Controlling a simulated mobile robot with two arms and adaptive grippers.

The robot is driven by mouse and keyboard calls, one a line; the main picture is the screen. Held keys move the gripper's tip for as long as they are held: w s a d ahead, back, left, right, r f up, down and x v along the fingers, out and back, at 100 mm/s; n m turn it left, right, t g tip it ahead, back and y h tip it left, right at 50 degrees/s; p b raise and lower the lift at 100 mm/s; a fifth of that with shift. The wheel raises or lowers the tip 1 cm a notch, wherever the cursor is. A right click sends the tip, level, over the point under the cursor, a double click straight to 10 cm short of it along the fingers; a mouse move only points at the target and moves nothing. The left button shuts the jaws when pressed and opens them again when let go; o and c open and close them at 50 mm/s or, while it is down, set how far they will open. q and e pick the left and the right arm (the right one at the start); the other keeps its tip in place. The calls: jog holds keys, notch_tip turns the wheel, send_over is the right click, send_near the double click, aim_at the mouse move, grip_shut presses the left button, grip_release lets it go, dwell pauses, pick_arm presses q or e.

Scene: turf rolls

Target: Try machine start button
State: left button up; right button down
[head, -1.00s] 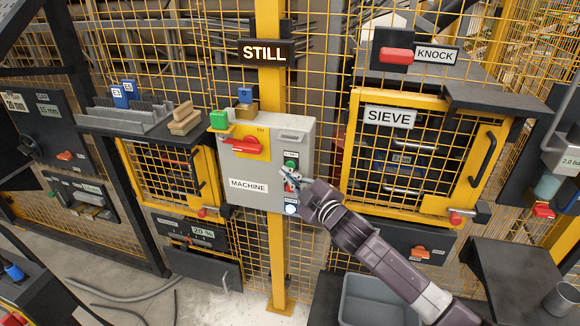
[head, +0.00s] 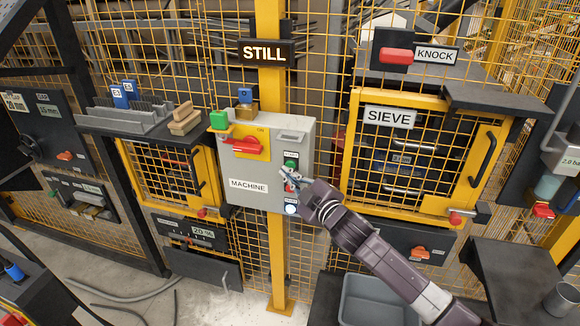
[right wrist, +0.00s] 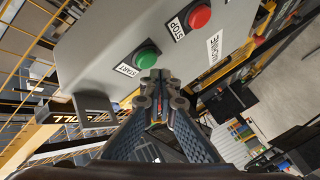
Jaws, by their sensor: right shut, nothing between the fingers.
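The grey machine box (head: 265,195), labelled MACHINE, is fixed to a yellow post in the head view. Its green start button (head: 291,162) is near the right side; in the right wrist view the green button (right wrist: 146,58), labelled START, is plainly visible. A red stop button (right wrist: 199,17), labelled STOP, sits beside it. My right gripper (head: 287,173) is shut and empty in front of the box, with its tips just below the green button in the head view. In the right wrist view the closed fingertips (right wrist: 160,84) are close to the button; contact cannot be told. My left gripper is not in view.
A lit sign (head: 265,53) above reads STILL. The box carries a red switch handle (head: 242,146) and a white-lit button (head: 291,208). The sieve cabinet (head: 400,97) with its yellow frame stands to the right. A grey bin (head: 378,285) sits below my right arm.

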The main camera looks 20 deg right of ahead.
jog(key=shift+w+d, duration=0.2)
jog(key=shift+w, duration=0.15)
jog(key=shift+w+d, duration=0.25)
jog(key=shift+w, duration=0.1)
dwell(0.7)
jog(key=shift+s+a, duration=0.1)
jog(key=shift+s, duration=0.05)
jog(key=shift+s+a+p, duration=0.35)
jog(key=shift+s+p, duration=0.1)
jog(key=shift+s, duration=0.1)
dwell(0.3)
jog(key=s+a, duration=0.1)
jog(key=s+a+p, duration=0.1)
jog(key=s, duration=0.2)
jog(key=shift+s+a, duration=0.1)
jog(key=shift+a, duration=0.3)
dwell(0.5)
